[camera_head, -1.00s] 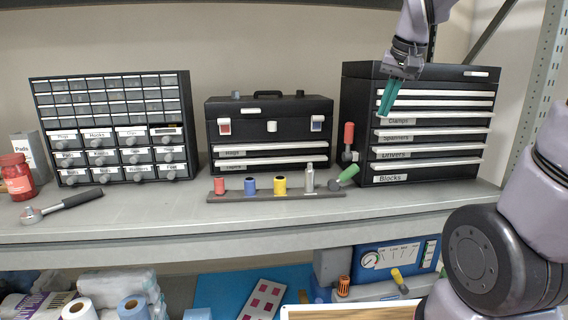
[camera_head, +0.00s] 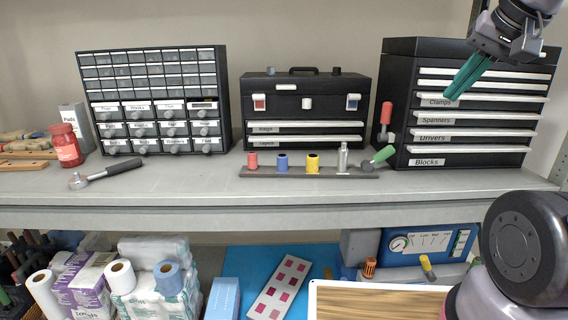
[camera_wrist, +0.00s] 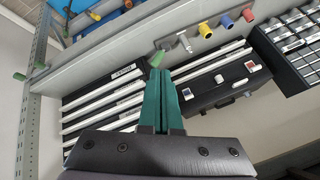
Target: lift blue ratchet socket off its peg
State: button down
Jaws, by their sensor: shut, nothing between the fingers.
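The blue ratchet socket (camera_head: 282,162) stands on a peg of the dark socket rail (camera_head: 262,173) on the shelf. It sits between a red socket (camera_head: 253,161) and a yellow socket (camera_head: 313,162). In the wrist view the blue socket (camera_wrist: 226,21) shows near the top, upside down, beside the yellow socket (camera_wrist: 205,29). My gripper (camera_head: 451,97) has green fingers, shut and empty. It is up in front of the black drawer chest, well right of and above the socket. In the wrist view the fingers (camera_wrist: 162,72) lie together, apart from the rail.
A silver socket (camera_head: 343,157) and a green-handled tool (camera_head: 379,157) are at the rail's right end. A black toolbox (camera_head: 305,95) stands behind the rail, the drawer chest (camera_head: 425,145) to its right. A ratchet (camera_head: 105,173) lies left. The shelf front (camera_head: 200,190) is clear.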

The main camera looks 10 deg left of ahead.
aim_at(282, 159)
jog(key=j+z, duration=0.15)
jog(key=j, duration=0.95)
jog(key=j+z, duration=0.1)
jog(key=j, duration=0.95)
jog(key=k+j+z, duration=0.15)
jog(key=j, duration=0.95)
jog(key=i, duration=0.05)
